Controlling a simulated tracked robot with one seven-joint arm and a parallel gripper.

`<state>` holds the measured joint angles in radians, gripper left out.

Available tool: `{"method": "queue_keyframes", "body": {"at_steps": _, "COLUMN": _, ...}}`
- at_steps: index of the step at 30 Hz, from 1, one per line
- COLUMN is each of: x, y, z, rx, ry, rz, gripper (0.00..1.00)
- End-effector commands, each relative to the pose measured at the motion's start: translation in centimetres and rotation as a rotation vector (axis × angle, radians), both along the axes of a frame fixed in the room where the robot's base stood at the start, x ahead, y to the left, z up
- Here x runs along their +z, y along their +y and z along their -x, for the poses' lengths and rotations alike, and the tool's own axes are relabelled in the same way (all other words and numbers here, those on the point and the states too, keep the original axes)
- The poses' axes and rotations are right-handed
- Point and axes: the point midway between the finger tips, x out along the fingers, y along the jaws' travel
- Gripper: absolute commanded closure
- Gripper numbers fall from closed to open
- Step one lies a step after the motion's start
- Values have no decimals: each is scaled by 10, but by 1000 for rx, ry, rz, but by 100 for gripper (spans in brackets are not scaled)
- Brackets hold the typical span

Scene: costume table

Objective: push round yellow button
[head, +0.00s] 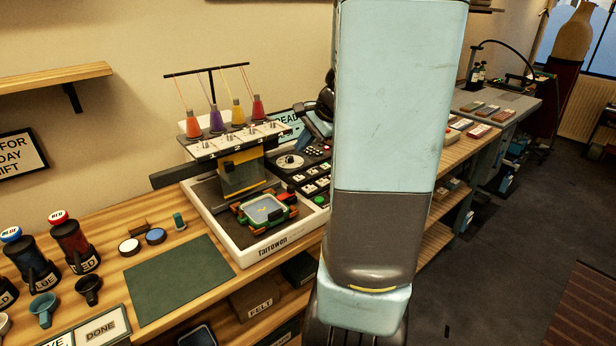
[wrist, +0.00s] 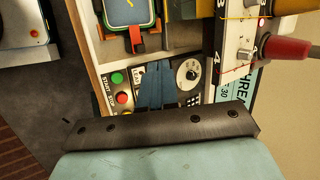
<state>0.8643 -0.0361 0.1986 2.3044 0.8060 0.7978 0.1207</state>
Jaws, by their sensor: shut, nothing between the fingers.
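My gripper (wrist: 155,66) is shut and empty, its blue fingers together over the control panel of the embroidery machine (head: 240,236). In the wrist view the panel (wrist: 137,78) shows a round green button (wrist: 117,77) and a round red button (wrist: 122,98) left of the fingers, by START and STOP labels. A dial (wrist: 189,74) lies to their right. In the head view the green button (head: 319,200) shows at the panel's near edge, beside my arm.
Thread cones (head: 216,120) stand on the machine's head. A hoop (head: 263,211) sits in front of it. My arm hides the bench's middle.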

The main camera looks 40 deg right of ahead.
Motion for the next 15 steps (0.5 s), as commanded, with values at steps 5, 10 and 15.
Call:
{"method": "queue_keyframes", "body": {"at_steps": 5, "x": -30, "y": -70, "z": -7, "rx": -251, "ry": -15, "rz": -159, "gripper": 100}}
{"method": "queue_keyframes", "body": {"at_steps": 10, "x": -54, "y": -126, "z": -4, "rx": -452, "ry": -40, "rz": -287, "gripper": 100}}
{"method": "queue_keyframes", "body": {"at_steps": 15, "x": -69, "y": -160, "z": 2, "rx": -573, "ry": -60, "rz": -361, "gripper": 100}}
